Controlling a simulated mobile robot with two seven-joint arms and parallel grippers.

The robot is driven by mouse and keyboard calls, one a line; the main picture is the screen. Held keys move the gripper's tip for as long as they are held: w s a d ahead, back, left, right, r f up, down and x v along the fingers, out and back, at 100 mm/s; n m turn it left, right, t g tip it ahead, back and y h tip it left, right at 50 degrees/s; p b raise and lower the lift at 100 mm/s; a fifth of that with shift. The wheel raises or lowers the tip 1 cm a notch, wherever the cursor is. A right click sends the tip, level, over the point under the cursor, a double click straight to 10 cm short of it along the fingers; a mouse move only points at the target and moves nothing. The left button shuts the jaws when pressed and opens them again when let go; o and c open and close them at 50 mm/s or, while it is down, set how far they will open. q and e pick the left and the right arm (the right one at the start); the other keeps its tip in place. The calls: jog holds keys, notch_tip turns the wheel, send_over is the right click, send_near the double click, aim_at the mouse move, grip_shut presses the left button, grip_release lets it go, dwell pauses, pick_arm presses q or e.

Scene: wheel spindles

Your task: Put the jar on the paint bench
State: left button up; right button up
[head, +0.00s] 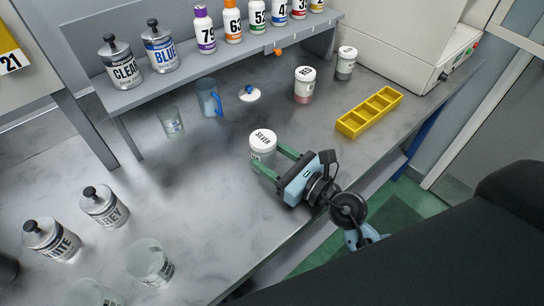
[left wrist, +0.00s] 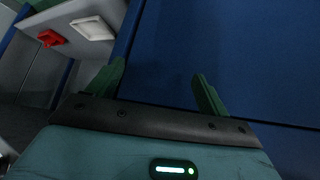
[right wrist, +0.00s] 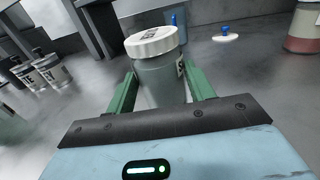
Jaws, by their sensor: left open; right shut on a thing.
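The jar with a white lid marked SILVER (head: 263,142) is upright at the middle of the grey paint bench (head: 215,175). My right gripper (head: 269,158) has its green fingers on both sides of this jar and is shut on it. In the right wrist view the jar (right wrist: 160,80) shows between the fingers, with its grey body below the lid. I cannot tell whether its base touches the bench. My left gripper (left wrist: 160,70) is open and empty in the left wrist view, in front of a dark blue surface. It is not in the head view.
A yellow tray (head: 370,112), a RED jar (head: 305,84), another jar (head: 346,62), a white lid (head: 249,94) and a blue-handled jug (head: 208,98) stand behind. Cans (head: 104,206) and clear cups (head: 150,262) stand at left. A shelf (head: 220,60) holds bottles. The bench's centre-left is clear.

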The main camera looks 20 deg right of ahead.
pick_arm(q)
jog(key=shift+w+d, duration=0.1)
pick_arm(e)
jog(key=o, duration=1.1)
jog(key=shift+f, duration=0.1)
jog(key=shift+r, duration=0.25)
jog(key=v, duration=0.3)
jog(key=b+v, duration=0.1)
jog(key=v, duration=0.3)
jog(key=b+v, duration=0.1)
jog(key=v, duration=0.3)
jog(key=shift+a+f, duration=0.1)
jog(key=shift+f, duration=0.15)
jog(key=shift+s+d, duration=0.2)
jog(key=shift+s, duration=0.05)
pick_arm(q)
jog(key=f, duration=0.1)
jog(key=s+f, duration=0.1)
jog(key=shift+s+f+b, duration=0.1)
jog(key=shift+f+b, duration=0.2)
jog(key=shift+f, duration=0.1)
pick_arm(e)
jog(key=shift+s+d+r, duration=0.1)
jog(key=shift+s+r, duration=0.1)
pick_arm(q)
jog(key=shift+s, duration=0.15)
jog(key=shift+s+d, duration=0.1)
